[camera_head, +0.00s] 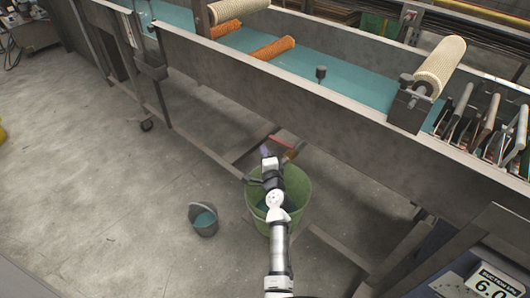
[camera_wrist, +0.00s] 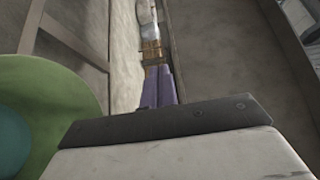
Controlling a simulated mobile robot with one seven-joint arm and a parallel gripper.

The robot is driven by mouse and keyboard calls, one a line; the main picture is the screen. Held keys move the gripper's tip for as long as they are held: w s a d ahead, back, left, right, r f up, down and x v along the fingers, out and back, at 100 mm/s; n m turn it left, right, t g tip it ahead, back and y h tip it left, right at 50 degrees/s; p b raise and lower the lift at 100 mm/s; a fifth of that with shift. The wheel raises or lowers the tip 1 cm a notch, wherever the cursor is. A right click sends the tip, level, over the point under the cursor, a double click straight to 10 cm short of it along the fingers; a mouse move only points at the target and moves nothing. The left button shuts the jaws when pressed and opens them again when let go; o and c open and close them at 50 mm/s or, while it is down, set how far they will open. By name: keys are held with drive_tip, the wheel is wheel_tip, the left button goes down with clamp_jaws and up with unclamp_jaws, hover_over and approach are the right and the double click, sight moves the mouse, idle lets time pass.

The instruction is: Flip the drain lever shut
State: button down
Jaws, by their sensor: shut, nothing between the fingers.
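The drain lever (camera_head: 281,142) shows as a short red bar under the trough in the head view, just right of my gripper. A brass valve fitting (camera_head: 292,153) sits below and right of it. In the wrist view the brass fitting (camera_wrist: 151,50) and a silvery pipe lie beyond my fingertips; the red lever cannot be made out there. My gripper (camera_head: 264,149) has purple fingers, pressed together and empty, above the green tub. In the wrist view the closed fingers (camera_wrist: 158,72) point toward the fitting; whether they touch it or the lever I cannot tell.
A large green tub (camera_head: 302,187) stands on the floor below my gripper, holding teal liquid. A small grey bucket (camera_head: 203,219) stands to its left. The metal trough (camera_head: 330,122) with teal liquid and mesh tubes overhangs the lever.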

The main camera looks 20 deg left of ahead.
drive_tip(key=s+a+p, duration=0.2)
drive_tip(key=s, duration=0.7)
drive_tip(key=shift+s+a, duration=0.2)
drive_tip(key=shift+s, duration=0.2)
